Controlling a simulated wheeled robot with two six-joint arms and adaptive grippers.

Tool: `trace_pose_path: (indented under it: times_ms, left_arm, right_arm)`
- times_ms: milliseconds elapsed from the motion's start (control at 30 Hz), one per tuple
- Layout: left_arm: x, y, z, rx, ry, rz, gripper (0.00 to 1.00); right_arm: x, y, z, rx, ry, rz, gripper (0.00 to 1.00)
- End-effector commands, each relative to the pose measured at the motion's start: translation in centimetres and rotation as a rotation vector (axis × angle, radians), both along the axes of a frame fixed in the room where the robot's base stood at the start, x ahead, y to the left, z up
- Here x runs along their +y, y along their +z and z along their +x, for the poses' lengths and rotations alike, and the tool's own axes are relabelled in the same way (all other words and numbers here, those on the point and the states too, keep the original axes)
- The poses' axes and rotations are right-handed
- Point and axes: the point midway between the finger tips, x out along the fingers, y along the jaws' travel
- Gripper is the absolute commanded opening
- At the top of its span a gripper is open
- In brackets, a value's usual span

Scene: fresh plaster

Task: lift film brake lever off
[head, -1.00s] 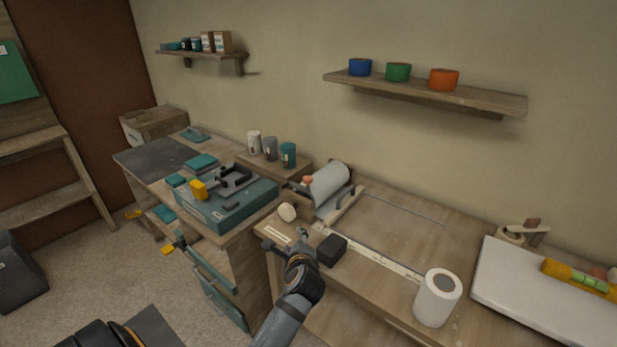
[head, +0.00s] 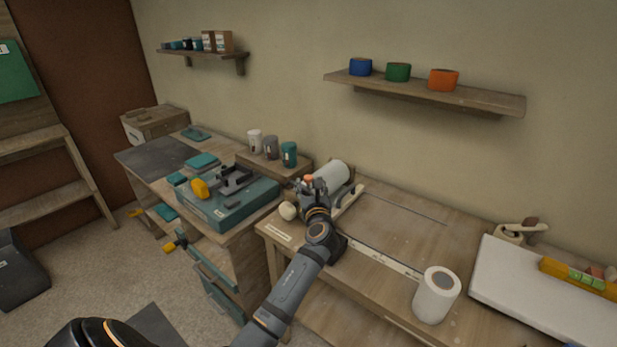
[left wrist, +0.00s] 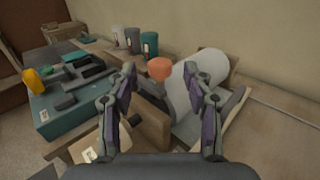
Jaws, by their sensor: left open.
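The film brake lever shows by its orange knob (head: 308,178), at the left end of the white film roll (head: 331,174) on the wooden bench. In the left wrist view the orange knob (left wrist: 160,69) stands between and beyond my fingertips, in front of the film roll (left wrist: 214,66). My left gripper (head: 313,187) is open, its two fingers spread on either side of the knob in the left wrist view (left wrist: 160,78). I see no contact with the knob. The lower part of the lever is hard to make out. My right gripper is not in view.
A wooden block with a round pale knob (head: 288,211) stands left of my gripper. A teal case (head: 232,209) with black fittings sits further left. A white roll (head: 436,295) stands upright at the bench front. The bench middle (head: 400,226) is clear.

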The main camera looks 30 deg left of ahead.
Motion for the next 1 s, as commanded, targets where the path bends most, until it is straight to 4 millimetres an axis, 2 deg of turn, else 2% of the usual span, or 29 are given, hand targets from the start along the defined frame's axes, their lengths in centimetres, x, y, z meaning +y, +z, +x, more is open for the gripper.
trace_pose_path:
  times_ms: [100, 233, 600, 900, 967, 1000]
  left_arm:
    - [1.6, 0.1, 1.8, 0.000, 0.002, 0.001, 0.51]
    - [2.6, 0.0, 3.0, 0.000, 0.000, 0.000, 0.51]
    - [3.0, -0.1, 3.5, 0.000, 0.000, -0.004, 0.50]
    - [3.0, -0.1, 3.5, 0.000, 0.000, -0.004, 0.09]
    - [3.0, -0.1, 3.5, 0.000, 0.000, -0.004, 0.01]
    - [3.0, -0.1, 3.5, 0.000, 0.000, -0.004, 0.00]
  right_arm:
    - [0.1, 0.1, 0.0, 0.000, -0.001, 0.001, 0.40]
    - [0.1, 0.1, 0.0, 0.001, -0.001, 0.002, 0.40]
    - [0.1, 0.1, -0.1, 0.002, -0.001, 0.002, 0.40]
    - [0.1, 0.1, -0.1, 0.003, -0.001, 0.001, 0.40]
    - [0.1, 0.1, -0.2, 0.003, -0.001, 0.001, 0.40]
    - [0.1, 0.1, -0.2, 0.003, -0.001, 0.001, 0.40]
